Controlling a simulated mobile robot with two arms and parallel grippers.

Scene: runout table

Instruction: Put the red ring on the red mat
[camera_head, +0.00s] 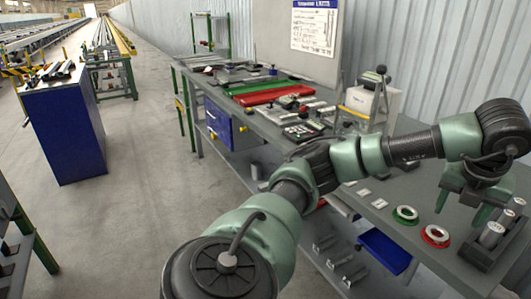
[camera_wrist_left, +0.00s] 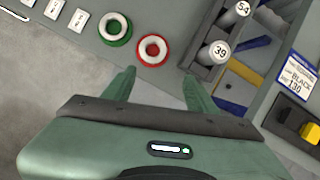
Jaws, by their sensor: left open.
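The red ring (camera_head: 436,244), red outside with a pale inner band, lies flat on the near right part of the table. It also shows in the left wrist view (camera_wrist_left: 141,57), just beyond my fingertips. My left gripper (camera_head: 462,208) is open and empty, its fingers pointing down above the table near the ring. In the left wrist view the ring sits ahead of the gap between its fingers (camera_wrist_left: 159,78), apart from them. The red mat (camera_head: 275,93) lies flat farther back on the table, in front of a green mat (camera_head: 258,86). My right gripper is out of view.
A green ring (camera_head: 405,222) lies left of the red ring. A dark rack with numbered grey cylinders (camera_head: 492,235) stands close on the right. Small pale tags (camera_head: 379,203) lie to the left. Tools and a white box (camera_head: 370,101) stand between here and the mats.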

